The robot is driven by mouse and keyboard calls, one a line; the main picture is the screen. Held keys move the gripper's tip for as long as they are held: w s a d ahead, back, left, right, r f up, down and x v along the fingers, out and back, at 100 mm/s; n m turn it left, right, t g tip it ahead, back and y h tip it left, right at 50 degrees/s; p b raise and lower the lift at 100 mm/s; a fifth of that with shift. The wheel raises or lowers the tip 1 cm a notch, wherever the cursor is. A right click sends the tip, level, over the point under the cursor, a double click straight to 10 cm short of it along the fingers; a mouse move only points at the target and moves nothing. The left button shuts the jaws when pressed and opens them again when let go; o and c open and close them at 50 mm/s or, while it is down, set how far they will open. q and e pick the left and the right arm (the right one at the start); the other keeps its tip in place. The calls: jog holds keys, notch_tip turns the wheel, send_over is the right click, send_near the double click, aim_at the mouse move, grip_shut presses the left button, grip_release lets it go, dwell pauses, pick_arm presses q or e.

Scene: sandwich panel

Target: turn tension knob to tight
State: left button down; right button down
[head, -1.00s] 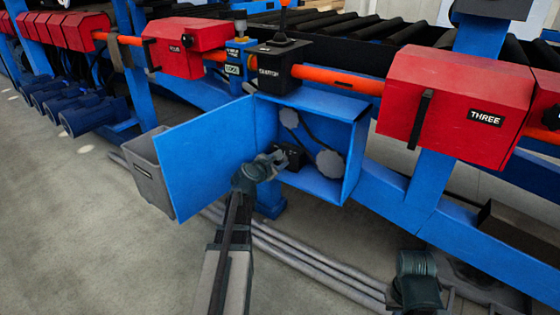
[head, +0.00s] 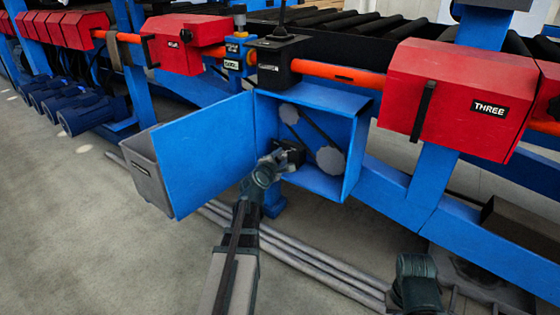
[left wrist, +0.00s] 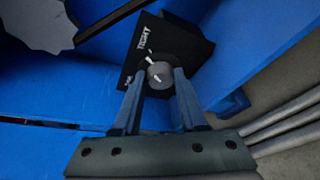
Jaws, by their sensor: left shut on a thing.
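The tension knob (left wrist: 159,76) is a small grey round knob with a white mark, on a black block (left wrist: 185,50) lettered TIGHT in the left wrist view. In the head view the black block (head: 291,149) sits low inside the open blue box. My left gripper (head: 274,158) reaches into the box's opening. In the left wrist view its two fingers (left wrist: 159,84) are shut on the knob, one on each side. A second white mark shows on the block just above the knob. My right gripper is not clearly in view.
The blue box (head: 355,160) has its door (head: 200,155) swung open to the left. A grey bin (head: 145,172) stands behind the door. Grey pipes (head: 320,265) run along the floor below.

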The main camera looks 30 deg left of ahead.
pick_arm(q)
jog(key=shift+d+f+m+y+b, duration=0.15)
jog(key=shift+m+y+b, duration=0.15)
jog(key=shift+m+b, duration=0.45)
pick_arm(e)
jog(key=shift+f, duration=0.7)
pick_arm(q)
jog(key=shift+m, duration=0.35)
pick_arm(e)
jog(key=shift+f, duration=0.1)
pick_arm(q)
jog(key=shift+c, duration=2.2)
grip_release()
jog(key=shift+s, duration=0.1)
